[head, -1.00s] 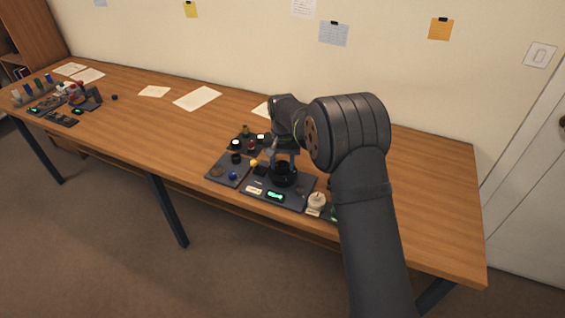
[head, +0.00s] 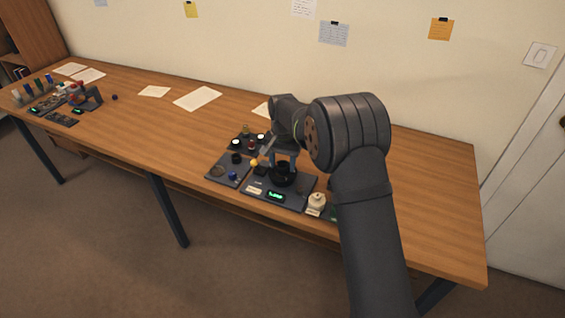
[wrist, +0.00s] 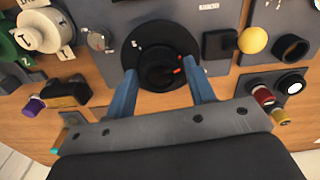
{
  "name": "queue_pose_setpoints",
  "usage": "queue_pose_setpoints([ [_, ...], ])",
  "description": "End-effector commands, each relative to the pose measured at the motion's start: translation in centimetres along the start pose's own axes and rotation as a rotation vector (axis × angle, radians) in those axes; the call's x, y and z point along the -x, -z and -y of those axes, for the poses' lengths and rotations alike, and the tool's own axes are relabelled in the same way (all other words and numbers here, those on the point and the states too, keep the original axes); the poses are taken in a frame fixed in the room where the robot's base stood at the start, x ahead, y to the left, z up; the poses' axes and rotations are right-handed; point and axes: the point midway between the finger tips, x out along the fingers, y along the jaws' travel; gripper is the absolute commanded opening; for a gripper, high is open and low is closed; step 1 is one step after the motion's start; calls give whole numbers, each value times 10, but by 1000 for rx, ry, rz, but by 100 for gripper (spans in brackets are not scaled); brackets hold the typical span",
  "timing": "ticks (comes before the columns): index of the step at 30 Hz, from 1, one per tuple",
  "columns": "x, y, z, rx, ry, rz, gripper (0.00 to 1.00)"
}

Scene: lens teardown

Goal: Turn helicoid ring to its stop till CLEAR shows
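The black helicoid ring (wrist: 160,62) sits on a dark round base (wrist: 140,32) in the wrist view, with small orange-red marks on its right side. It also shows in the head view (head: 283,175) on the dark panel. My gripper (wrist: 160,66) is over the ring, its two blue-grey fingers standing apart on either side of it. Small gaps seem to show between the fingertips and the ring; contact is hard to judge. The display (head: 275,196) in front of the ring shows green characters on dark, too small to read.
A yellow ball-shaped knob (wrist: 252,40) and a black square block (wrist: 218,43) stand to the ring's right in the wrist view. A cream knob (wrist: 44,30) is at the left. The table (head: 430,215) is clear to the right of my arm.

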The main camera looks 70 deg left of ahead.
Motion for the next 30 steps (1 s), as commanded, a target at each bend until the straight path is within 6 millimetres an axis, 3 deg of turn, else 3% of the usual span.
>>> queue_pose_setpoints([
  [2,0,0,0,0,0,0,65],
  [14,9,0,0,1,1,-2,65],
  [17,24,1,0,1,2,-3,65],
  [30,130,1,0,0,2,-3,65],
])
